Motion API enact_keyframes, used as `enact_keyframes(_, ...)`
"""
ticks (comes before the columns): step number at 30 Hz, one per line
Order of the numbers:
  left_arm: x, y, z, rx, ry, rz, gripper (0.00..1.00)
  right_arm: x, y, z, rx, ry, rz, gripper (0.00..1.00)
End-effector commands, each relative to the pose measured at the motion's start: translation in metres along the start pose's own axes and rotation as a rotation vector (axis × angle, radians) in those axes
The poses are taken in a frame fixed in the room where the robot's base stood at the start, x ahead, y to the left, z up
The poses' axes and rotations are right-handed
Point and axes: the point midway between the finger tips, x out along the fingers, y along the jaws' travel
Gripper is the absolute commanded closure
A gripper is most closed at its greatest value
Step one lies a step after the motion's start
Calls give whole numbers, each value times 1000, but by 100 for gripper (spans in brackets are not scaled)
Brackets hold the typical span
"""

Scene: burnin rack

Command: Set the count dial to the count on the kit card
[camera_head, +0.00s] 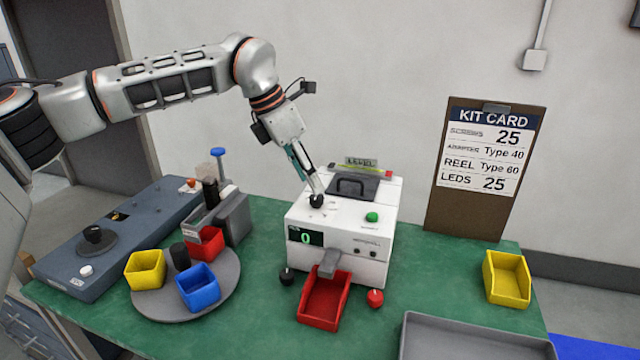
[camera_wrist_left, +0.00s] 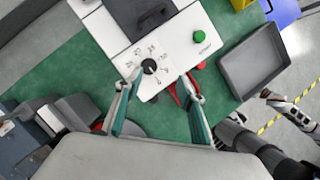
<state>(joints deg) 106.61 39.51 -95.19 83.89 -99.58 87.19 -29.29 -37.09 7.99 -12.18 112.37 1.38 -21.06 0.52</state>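The kit card (camera_head: 485,150) stands upright at the back right on a brown board. It reads 25 in the first row, Type 40, REEL Type 60, and LEDS 25. The white counting machine (camera_head: 340,235) has a green 0 on its display (camera_head: 305,238). The count dial is a black knob (camera_wrist_left: 149,66) ringed by small printed marks too blurred to read. My left gripper (camera_head: 312,188) points down just above the dial, partly covering it in the head view. In the left wrist view its fingers (camera_wrist_left: 160,82) are apart with nothing between them, the knob just beyond the tips.
A green button (camera_head: 372,217) and a dark lid with handle (camera_head: 350,187) are on the machine's top. A red bin (camera_head: 325,302) sits under its chute. Coloured bins stand on a round tray (camera_head: 205,308) at left. A grey tray (camera_head: 470,340) lies front right.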

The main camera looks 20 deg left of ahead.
Motion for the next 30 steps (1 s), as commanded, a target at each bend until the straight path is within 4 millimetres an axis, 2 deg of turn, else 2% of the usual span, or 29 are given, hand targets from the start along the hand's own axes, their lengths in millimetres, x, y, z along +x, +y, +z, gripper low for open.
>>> enact_keyframes(3,-14,13,-4,-8,14,42,61,1,1,-3,-1,5,1,60)
enact_keyframes(6,-13,16,-6,-10,19,50,61,1,1,-3,0,5,1,60)
enact_keyframes(21,53,18,-6,-8,18,48,61,-3,0,-2,0,-2,-1,60)
enact_keyframes(30,62,19,-6,-8,17,48,61,-2,0,-3,0,0,0,60)
